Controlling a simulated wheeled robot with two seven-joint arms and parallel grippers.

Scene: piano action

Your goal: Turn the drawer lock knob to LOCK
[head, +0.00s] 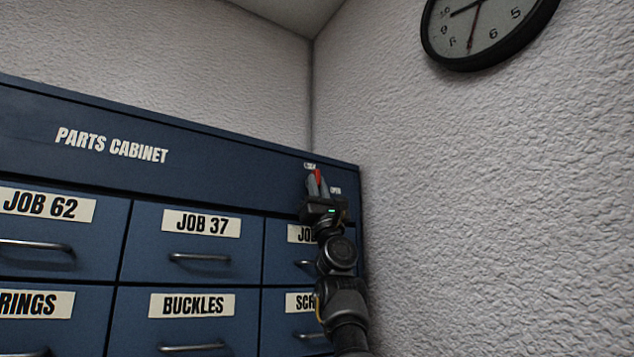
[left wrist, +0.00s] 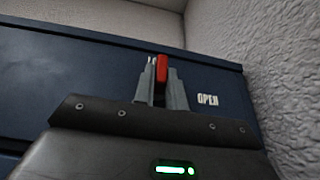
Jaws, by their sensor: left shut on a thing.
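The blue parts cabinet (head: 215,170) has a red lock knob (head: 318,176) near its top right corner. The knob also shows in the left wrist view (left wrist: 162,68), its red grip upright between my fingers. My left gripper (head: 315,186) is shut on the knob from below; its fingers (left wrist: 161,85) stand on either side of it and hide its base. A small white label (head: 310,166) sits just above the knob, too small to read and partly hidden in the wrist view. The OPEN label (left wrist: 208,99) is to the right of the knob. My right gripper is not in view.
A textured wall (head: 490,200) stands close to the right of the cabinet. A round clock (head: 488,30) hangs high on it.

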